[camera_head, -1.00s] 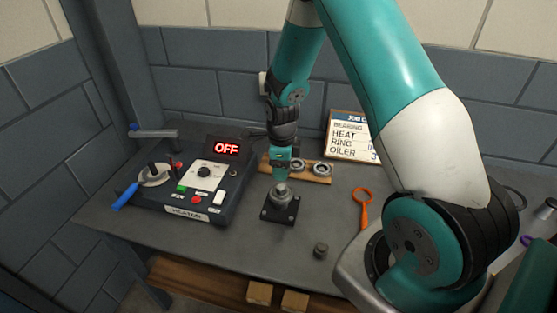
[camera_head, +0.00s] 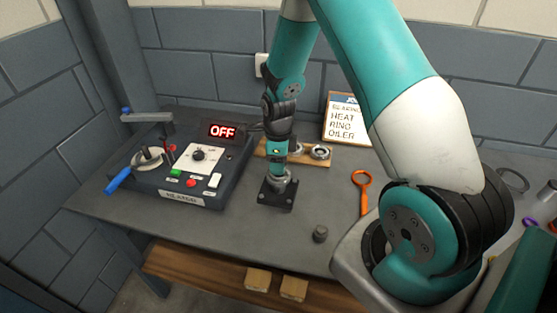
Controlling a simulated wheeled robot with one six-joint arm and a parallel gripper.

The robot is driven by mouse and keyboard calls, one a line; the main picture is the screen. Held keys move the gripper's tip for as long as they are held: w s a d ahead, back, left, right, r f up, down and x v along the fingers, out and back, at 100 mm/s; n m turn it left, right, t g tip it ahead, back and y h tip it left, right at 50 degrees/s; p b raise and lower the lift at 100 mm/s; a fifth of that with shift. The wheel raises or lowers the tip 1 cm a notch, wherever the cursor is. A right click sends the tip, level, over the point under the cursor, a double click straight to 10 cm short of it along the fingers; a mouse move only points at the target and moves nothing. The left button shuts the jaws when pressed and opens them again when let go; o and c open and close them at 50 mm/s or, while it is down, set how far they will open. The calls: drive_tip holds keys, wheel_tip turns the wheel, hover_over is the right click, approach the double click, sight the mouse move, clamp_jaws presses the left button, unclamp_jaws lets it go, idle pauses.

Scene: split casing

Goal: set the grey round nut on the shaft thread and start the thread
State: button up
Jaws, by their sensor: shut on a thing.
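My gripper (camera_head: 279,168) points straight down over the shaft stand (camera_head: 277,195), a dark square base with bolts at its corners and a grey round part on top. The gripper is shut, with its tip right at the top of the stand. The grey round nut is at the jaws, small and mostly hidden by them. The shaft thread is hidden too, so I cannot tell whether the nut sits level on it or has caught.
A heater box (camera_head: 190,170) with a red OFF display stands left. A wooden board with rings (camera_head: 318,156) lies behind the stand. A dark small cylinder (camera_head: 320,233) stands front right, an orange magnifier-shaped tool (camera_head: 362,190) right. The bench front is mostly clear.

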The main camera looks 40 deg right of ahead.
drive_tip(key=shift+f+b, duration=0.45)
drive_tip(key=shift+f, duration=0.1)
idle(0.8)
drive_tip(key=m, duration=0.3)
drive_tip(key=shift+m, duration=0.3)
drive_tip(key=m, duration=0.5)
drive_tip(key=n, duration=0.6)
drive_tip(key=shift+n, duration=0.4)
drive_tip(key=n, duration=0.7)
